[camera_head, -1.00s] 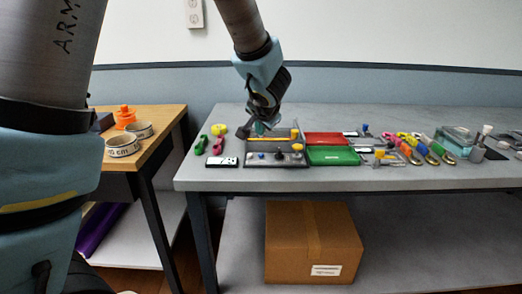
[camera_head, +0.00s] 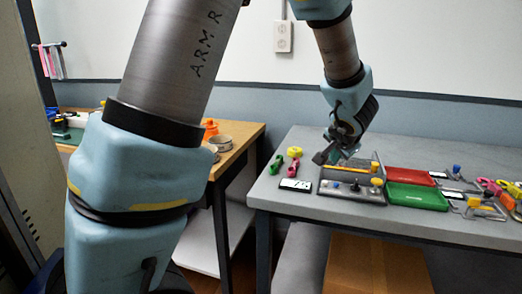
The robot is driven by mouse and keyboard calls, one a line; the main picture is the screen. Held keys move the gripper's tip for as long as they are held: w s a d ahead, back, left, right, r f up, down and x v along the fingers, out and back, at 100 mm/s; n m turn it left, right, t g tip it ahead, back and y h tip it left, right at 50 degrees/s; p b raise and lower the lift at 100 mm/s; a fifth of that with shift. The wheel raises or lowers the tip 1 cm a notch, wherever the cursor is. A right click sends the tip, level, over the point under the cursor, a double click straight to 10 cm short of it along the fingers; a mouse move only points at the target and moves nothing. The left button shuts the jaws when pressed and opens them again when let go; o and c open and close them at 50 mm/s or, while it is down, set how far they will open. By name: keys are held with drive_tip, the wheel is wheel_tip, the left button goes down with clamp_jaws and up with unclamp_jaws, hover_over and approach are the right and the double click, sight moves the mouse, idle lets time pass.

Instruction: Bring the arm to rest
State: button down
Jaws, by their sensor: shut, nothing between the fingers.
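My gripper (camera_head: 334,155) hangs from my raised arm above the back left part of the grey workbench (camera_head: 300,225). It points down, over a dark tray with small yellow and blue parts (camera_head: 352,188). It is shut, with nothing visible held in it. The upper arm and elbow fill the left and middle of the view. I cannot tell exactly how far the fingertips are above the tray.
A red tray (camera_head: 409,176) and a green tray (camera_head: 417,197) lie right of the gripper. Several coloured clips lie farther right. A wooden table (camera_head: 240,136) with tape rolls stands left, partly behind my arm. A cardboard box (camera_head: 375,265) sits below the bench.

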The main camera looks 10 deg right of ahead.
drive_tip(key=a+f+n+g+y+p, duration=0.1)
drive_tip(key=a+n+y, duration=0.15)
drive_tip(key=a, duration=0.75)
drive_tip(key=a+f+n+g+y, duration=0.1)
drive_tip(key=a+n+g, duration=0.15)
drive_tip(key=a, duration=0.75)
drive_tip(key=s+a+n+g, duration=0.1)
drive_tip(key=s+a+n, duration=0.2)
drive_tip(key=s+a, duration=0.2)
drive_tip(key=s+a+f+n+g+p, duration=0.1)
drive_tip(key=s+a+n+g, duration=0.1)
drive_tip(key=s+a, duration=0.3)
drive_tip(key=a+n+h, duration=0.1)
drive_tip(key=a, duration=0.3)
drive_tip(key=shift+a, duration=0.4)
drive_tip(key=c, duration=1.6)
unclamp_jaws()
drive_tip(key=shift+g, duration=0.25)
